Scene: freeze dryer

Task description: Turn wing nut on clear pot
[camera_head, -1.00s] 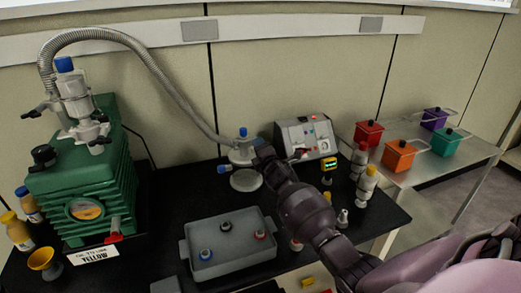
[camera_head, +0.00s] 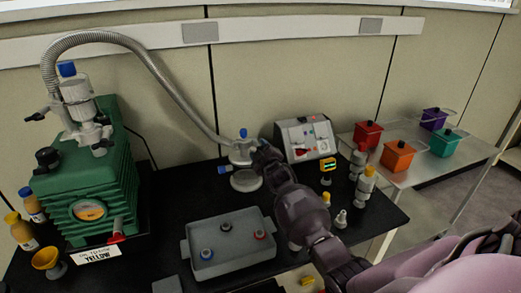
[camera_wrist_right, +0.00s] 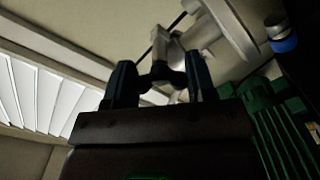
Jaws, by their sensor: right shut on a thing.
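The clear pot (camera_head: 246,181) stands on the black bench near the back, under a grey metal fitting (camera_head: 241,155) with a blue cap on top. My right gripper (camera_head: 262,152) is at the right side of this fitting; its arm hides part of it. In the right wrist view, the two dark fingers of my right gripper (camera_wrist_right: 161,84) are shut on a small dark piece, the wing nut (camera_wrist_right: 161,73), beside grey metal parts. The nut's exact angle is hard to tell in the dim light. My left gripper is not in view.
A ribbed hose (camera_head: 150,62) arches from the green pump (camera_head: 75,180) to the pot's fitting. A grey tray (camera_head: 212,270) with several small capped items is in front. A control box (camera_head: 293,142) stands behind my right arm. Bottles (camera_head: 365,186) are to the right.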

